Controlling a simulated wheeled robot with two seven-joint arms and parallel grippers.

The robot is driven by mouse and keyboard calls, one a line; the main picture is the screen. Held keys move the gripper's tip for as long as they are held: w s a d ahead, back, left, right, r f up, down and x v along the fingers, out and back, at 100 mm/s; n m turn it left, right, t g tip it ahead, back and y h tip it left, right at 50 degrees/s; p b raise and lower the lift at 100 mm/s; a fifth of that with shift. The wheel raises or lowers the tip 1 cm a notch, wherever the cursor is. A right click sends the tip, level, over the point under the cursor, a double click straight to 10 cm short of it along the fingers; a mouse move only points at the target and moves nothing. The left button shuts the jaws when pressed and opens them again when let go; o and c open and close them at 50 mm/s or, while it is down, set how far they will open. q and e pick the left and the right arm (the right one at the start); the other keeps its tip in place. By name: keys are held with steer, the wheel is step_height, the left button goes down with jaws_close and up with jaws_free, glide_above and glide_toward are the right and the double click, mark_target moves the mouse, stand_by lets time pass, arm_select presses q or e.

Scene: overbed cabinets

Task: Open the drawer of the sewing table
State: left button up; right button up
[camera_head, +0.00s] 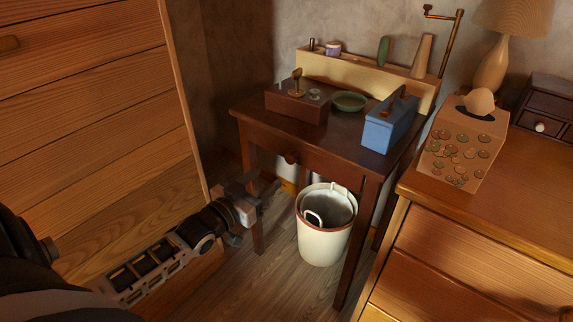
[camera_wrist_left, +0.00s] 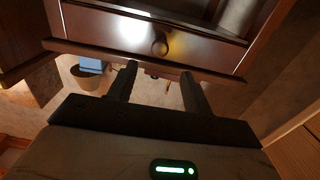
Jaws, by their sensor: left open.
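The sewing table (camera_head: 341,145) is dark brown wood and stands against the back wall in the head view. Its drawer (camera_head: 270,148) sits under the tabletop and looks shut, with a round knob (camera_head: 291,158) on its front. The drawer front (camera_wrist_left: 120,30) and the knob (camera_wrist_left: 160,46) also show in the left wrist view. My left gripper (camera_head: 269,190) is below and left of the knob in the head view. In the wrist view its open fingers (camera_wrist_left: 158,75) point towards the knob, apart from it, with nothing between them. My right gripper is not in view.
A white bucket (camera_head: 322,241) stands under the table. A brown box (camera_head: 297,105), a green bowl (camera_head: 349,101) and a blue box (camera_head: 389,124) are on top. A wooden cabinet (camera_head: 100,100) stands at left and a dresser (camera_head: 485,240) at right. Floor is clear before the table.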

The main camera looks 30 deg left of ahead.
mark_target(289, 160)
arm_select(q)
steer(key=w, duration=0.2)
steer(key=w+b, duration=0.1)
steer(key=w, duration=0.5)
steer(key=shift+d+f+b, duration=0.1)
steer(key=shift+d+b, duration=0.2)
steer(key=shift+d, duration=0.05)
steer(key=shift+w, duration=0.7)
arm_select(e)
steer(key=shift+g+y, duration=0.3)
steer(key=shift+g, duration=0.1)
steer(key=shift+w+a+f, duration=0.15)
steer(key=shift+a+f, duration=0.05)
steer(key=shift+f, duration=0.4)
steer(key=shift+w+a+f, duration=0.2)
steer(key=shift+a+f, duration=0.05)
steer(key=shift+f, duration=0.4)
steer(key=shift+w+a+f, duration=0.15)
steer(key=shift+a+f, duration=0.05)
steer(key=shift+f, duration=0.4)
arm_select(q)
jaws_close()
steer(key=shift+s+d, duration=0.1)
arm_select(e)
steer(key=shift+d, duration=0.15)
